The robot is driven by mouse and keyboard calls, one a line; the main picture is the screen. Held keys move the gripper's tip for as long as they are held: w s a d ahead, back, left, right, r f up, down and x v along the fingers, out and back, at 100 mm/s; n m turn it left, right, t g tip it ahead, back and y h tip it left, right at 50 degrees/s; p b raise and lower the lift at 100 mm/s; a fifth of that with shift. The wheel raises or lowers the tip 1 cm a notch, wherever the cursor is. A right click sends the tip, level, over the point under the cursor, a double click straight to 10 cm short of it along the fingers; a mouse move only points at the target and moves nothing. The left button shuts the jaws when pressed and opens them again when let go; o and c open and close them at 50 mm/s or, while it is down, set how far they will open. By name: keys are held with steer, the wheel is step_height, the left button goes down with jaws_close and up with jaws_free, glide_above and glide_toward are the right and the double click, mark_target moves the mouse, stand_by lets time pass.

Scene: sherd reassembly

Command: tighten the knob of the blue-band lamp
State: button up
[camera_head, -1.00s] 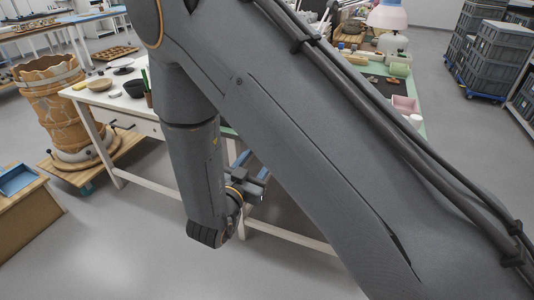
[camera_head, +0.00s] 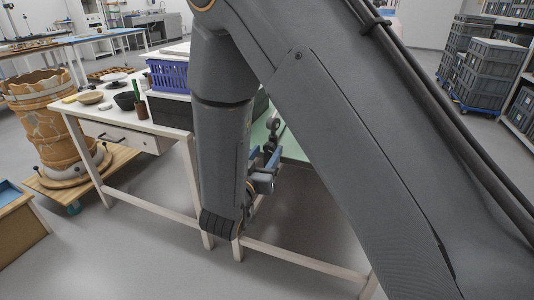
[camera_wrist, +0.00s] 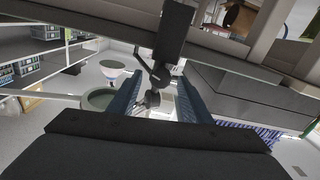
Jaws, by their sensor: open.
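My gripper (camera_head: 266,158) is open beside the green-topped table (camera_head: 293,151), mostly behind my own arm in the head view. In the wrist view its two blue fingers (camera_wrist: 158,88) stand apart. A dark jointed piece (camera_wrist: 172,38) with a small knob-like part (camera_wrist: 153,98) shows between and beyond them; I cannot tell whether the fingers touch it. In the head view a dark jointed piece (camera_head: 272,126) rises just above the gripper. Pale round shade-like shapes (camera_wrist: 101,98) show behind the fingers in the wrist view. No blue band can be made out.
A white table (camera_head: 125,118) at left holds bowls (camera_head: 90,98) and a blue-purple basket (camera_head: 166,76). A large cracked pot (camera_head: 45,115) stands on a wheeled wooden board. Grey crates (camera_head: 487,70) are stacked at right. The floor in front is clear.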

steer(key=shift+w+d, duration=0.1)
steer(key=shift+w, duration=0.35)
steer(key=c, duration=1.1)
steer(key=shift+o, duration=0.2)
steer(key=shift+m, duration=2.3)
steer(key=o, duration=1.1)
steer(key=shift+c, duration=0.2)
steer(key=v, duration=0.8)
